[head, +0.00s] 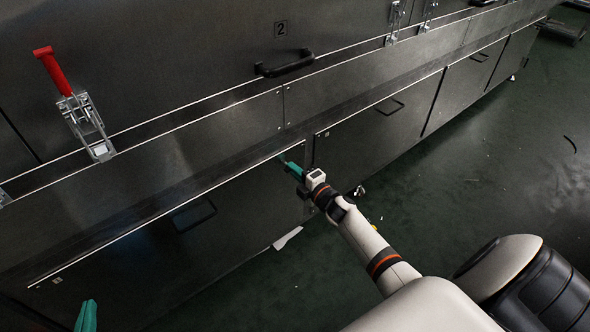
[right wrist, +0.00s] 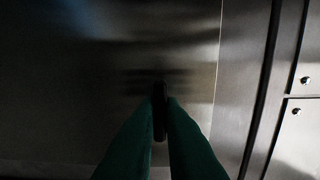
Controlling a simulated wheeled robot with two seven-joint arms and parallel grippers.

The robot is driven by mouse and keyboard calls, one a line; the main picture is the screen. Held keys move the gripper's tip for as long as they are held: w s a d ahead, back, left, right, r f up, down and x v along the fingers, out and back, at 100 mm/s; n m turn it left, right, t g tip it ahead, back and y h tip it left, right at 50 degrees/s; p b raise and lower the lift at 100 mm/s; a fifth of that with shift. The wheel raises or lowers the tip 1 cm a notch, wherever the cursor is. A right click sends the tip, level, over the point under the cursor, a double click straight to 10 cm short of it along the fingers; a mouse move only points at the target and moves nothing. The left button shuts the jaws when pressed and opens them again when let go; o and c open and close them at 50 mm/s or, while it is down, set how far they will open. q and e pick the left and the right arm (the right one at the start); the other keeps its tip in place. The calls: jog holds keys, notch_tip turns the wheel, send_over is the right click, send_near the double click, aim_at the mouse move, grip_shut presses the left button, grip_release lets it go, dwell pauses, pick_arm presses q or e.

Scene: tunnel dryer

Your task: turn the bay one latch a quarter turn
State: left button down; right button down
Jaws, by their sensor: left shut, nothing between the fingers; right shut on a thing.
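My right gripper (head: 288,164) reaches to the upper right corner of a lower dark metal door panel (head: 130,240), just under a long bright edge. In the right wrist view its green fingers (right wrist: 160,108) are shut on a small dark upright piece, the latch (right wrist: 159,118), which stands out from the metal panel. It looks roughly vertical in that view. In the head view the fingers hide the latch. My left gripper (head: 86,316) shows only as green fingertips at the bottom left, shut and empty, away from the panel hardware.
A red-handled toggle clamp (head: 75,105) stands out from the upper casing at left. A black bar handle (head: 285,65) sits below the number 2 plate (head: 281,28). Lower panels have recessed handles (head: 390,106). The green floor (head: 480,180) is mostly open, with scraps near the base.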

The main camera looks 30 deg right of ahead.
pick_arm(q)
jog(key=shift+f, duration=0.1)
dwell(0.3)
pick_arm(e)
jog(key=c, duration=1.5)
grip_release()
jog(key=shift+c, duration=0.2)
jog(key=shift+s, duration=0.1)
